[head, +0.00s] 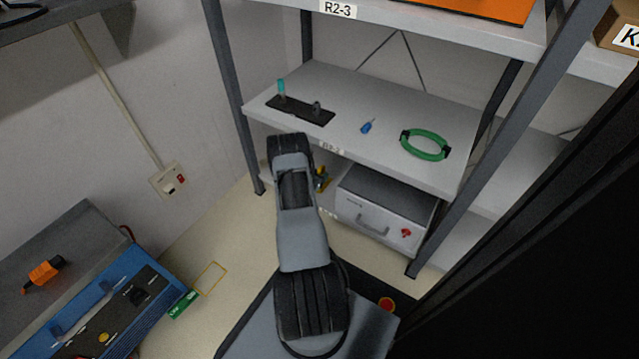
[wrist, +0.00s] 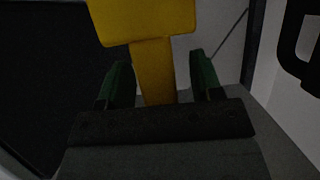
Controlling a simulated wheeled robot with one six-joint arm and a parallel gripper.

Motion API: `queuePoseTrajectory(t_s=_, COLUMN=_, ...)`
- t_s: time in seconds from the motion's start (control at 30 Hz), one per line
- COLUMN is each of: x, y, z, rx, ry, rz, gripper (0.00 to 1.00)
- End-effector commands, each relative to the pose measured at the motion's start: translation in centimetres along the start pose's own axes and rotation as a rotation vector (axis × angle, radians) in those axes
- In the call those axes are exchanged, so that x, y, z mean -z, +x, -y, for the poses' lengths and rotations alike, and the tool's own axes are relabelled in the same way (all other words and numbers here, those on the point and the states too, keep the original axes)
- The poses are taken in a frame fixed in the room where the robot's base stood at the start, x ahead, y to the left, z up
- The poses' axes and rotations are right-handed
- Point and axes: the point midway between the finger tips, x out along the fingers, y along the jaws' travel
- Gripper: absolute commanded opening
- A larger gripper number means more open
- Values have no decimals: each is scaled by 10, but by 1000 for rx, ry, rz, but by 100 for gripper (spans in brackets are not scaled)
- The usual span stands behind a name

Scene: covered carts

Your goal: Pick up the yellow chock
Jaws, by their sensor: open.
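The yellow chock (wrist: 148,20) fills the top middle of the wrist view, with a wide block and a narrower stem below it. My gripper (wrist: 160,62) is open, its two green-faced fingers on either side of the stem. A gap shows between the stem and each finger, so the jaws are not closed on it. In the head view only a small yellow bit of the chock (head: 321,179) shows beside my arm, at the lower shelf level. My arm hides the rest of it and most of the gripper.
A grey box (head: 390,205) with a handle and red knob sits right of the chock on the lower level. The shelf above (head: 345,95) holds a green ring (head: 425,144), a blue item (head: 367,126) and a black strip (head: 300,110). A shelf post (head: 235,110) stands left.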

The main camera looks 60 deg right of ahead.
Motion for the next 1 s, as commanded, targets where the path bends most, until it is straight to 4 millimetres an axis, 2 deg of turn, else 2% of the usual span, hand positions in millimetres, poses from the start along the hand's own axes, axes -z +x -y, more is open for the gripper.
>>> queuePoseTrajectory(t_s=0.07, x=0, y=0, z=0, rx=0, ry=0, rz=0, gripper=59)
queuePoseTrajectory(t_s=0.67, x=0, y=0, z=0, rx=0, ry=0, rz=0, gripper=1)
queuePoseTrajectory(t_s=1.0, x=1, y=0, z=0, rx=0, ry=1, rz=-2, gripper=0)
